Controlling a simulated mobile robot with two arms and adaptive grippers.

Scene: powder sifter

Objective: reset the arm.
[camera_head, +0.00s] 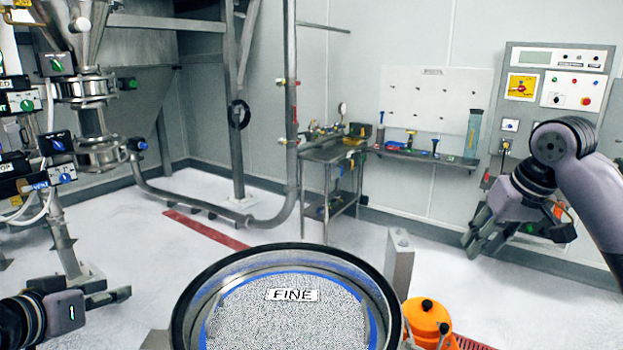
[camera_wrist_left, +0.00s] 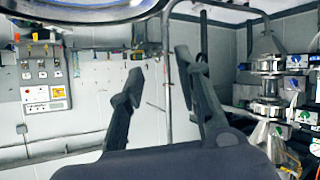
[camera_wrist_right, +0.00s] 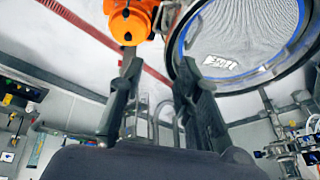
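My left gripper (camera_head: 118,293) is at the lower left edge of the head view, left of the sieve pan. In the left wrist view its two fingers (camera_wrist_left: 158,65) stand apart with nothing between them. My right arm (camera_head: 595,190) comes in from the right. My right gripper (camera_head: 478,243) hangs over the floor in front of the wall, its fingers pointing down and left. In the right wrist view its fingers (camera_wrist_right: 156,62) are apart and empty.
A round sieve pan (camera_head: 335,258) labelled FINE holds grey-white powder at bottom centre. An orange container (camera_head: 428,320) stands right of it. Pipework and valves (camera_head: 95,120) stand left. A steel cart (camera_head: 335,152), a wall shelf (camera_head: 425,156) and a control panel (camera_head: 560,57) are behind.

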